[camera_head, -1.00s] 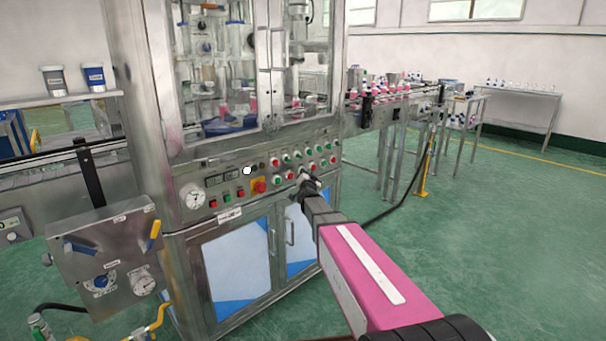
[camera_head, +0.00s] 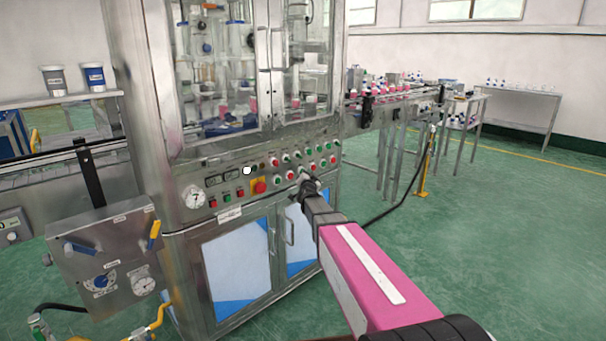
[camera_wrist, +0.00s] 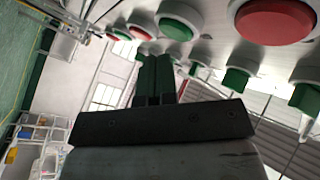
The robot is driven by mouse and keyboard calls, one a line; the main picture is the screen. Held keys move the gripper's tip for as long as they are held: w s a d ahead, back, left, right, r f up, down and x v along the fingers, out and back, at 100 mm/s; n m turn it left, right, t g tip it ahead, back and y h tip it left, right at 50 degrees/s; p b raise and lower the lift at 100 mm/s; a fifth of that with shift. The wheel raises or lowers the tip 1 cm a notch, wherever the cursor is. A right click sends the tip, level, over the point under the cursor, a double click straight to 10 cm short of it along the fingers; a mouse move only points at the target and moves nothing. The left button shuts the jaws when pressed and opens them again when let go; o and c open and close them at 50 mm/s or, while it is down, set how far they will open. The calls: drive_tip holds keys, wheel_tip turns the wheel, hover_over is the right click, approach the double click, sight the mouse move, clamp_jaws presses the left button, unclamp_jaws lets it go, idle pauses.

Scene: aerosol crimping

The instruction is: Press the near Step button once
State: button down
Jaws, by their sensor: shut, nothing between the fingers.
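The machine's control panel (camera_head: 225,190) carries rows of red and green push buttons, a larger red knob on a yellow plate (camera_head: 259,186) and a round gauge. Button labels are too small to read, so I cannot tell which one is the near Step button. My gripper (camera_head: 304,178) is shut and empty, its tips at the lower edge of the button rows. In the wrist view the shut fingers (camera_wrist: 154,60) point towards the panel, close to a green button (camera_wrist: 180,24). A red button (camera_wrist: 275,18) is at the right. I cannot tell whether the tips touch a button.
A glazed cabinet with steel frame (camera_head: 155,90) stands above the panel. A grey control box (camera_head: 110,255) with valves is at the left. A conveyor (camera_head: 390,101) with pink and white cans runs off to the right. Green floor (camera_head: 500,240) at the right is clear.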

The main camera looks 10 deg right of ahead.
idle(0.7)
drive_tip(key=shift+w+a, duration=0.3)
drive_tip(key=shift+w, duration=0.05)
drive_tip(key=shift+w+a, duration=0.2)
drive_tip(key=shift+w, duration=0.1)
idle(0.7)
idle(0.4)
drive_tip(key=shift+s+d, duration=0.5)
drive_tip(key=shift+s, duration=0.15)
drive_tip(key=s+d, duration=0.1)
drive_tip(key=s, duration=0.1)
drive_tip(key=s+d, duration=0.2)
idle(0.5)
idle(0.6)
